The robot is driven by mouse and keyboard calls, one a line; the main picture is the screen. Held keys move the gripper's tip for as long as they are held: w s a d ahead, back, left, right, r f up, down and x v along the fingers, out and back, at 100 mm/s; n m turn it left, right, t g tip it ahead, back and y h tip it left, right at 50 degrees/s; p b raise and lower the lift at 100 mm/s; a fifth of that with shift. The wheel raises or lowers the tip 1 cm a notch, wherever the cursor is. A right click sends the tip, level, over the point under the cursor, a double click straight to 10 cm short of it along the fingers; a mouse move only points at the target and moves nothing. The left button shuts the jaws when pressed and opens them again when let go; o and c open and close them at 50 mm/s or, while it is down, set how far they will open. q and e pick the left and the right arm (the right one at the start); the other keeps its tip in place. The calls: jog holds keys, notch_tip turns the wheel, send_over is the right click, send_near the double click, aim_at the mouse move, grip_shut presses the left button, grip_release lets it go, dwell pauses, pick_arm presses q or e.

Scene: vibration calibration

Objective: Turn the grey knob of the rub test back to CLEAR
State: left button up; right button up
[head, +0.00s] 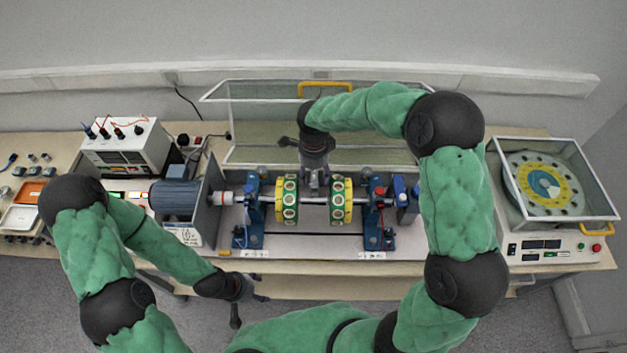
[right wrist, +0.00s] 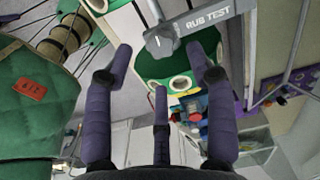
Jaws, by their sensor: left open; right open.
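The grey knob (right wrist: 163,43) shows in the right wrist view, at the end of a grey bar (right wrist: 208,20) marked RUB TEST. The word CLEAR is not readable. My right gripper (right wrist: 158,66) is open, its fingers spread around the line to the knob; nothing is between them and they look apart from it. In the head view my right gripper (head: 316,150) points down over the middle of the rotor rig and hides the knob there. My left gripper (head: 243,290) is open and empty in front of the bench's front edge.
Two green and yellow discs (head: 290,199) (head: 341,200) flank the space below my right gripper, between blue bearing stands (head: 253,205). A clear guard with a yellow handle (head: 325,84) stands behind. A blue motor (head: 174,198) is left; a covered dial machine (head: 545,185) is right.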

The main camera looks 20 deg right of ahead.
aim_at(314, 184)
jog(key=shift+f, duration=2.3)
grip_shut()
